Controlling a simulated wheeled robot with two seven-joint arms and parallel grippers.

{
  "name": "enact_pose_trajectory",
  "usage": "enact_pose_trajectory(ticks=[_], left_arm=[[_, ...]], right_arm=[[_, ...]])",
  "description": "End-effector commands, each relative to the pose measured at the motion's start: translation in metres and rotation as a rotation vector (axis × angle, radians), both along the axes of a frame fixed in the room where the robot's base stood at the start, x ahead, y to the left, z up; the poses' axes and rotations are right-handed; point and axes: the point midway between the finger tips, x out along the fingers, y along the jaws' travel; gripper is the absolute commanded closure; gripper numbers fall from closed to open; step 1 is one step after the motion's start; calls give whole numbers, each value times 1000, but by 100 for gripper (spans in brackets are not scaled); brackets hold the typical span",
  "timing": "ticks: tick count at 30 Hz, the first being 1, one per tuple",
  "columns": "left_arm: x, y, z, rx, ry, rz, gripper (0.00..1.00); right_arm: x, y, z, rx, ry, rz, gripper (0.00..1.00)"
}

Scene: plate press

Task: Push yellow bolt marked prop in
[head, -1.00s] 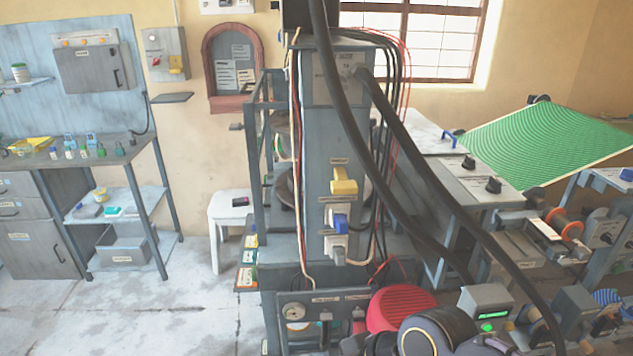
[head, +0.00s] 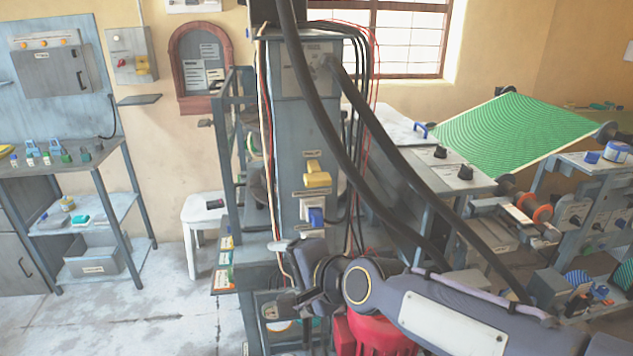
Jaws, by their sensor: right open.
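The yellow bolt (head: 318,180) sticks out of the front of the grey column (head: 300,125), below a small label that is hard to read. My right arm and gripper hide the part of the column under the blue bolt. My left gripper is out of view.
Two thick black hoses (head: 385,205) run down from the column top across its right side. A red rounded part (head: 375,335) lies under my right arm. A white stool (head: 203,212) and a workbench (head: 75,160) stand to the left. Floor between them is clear.

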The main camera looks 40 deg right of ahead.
Motion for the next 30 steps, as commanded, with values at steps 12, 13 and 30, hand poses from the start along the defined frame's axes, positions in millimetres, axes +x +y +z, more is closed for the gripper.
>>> enact_pose_trajectory(ticks=[12, 13, 30], left_arm=[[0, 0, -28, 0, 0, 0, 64], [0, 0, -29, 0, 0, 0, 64], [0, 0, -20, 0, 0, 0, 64]], right_arm=[[89, -116, 42, 1063, -512, -765, 24], [91, -123, 44, 1124, -549, -791, 24], [134, -176, 55, 1409, -727, -881, 24]])
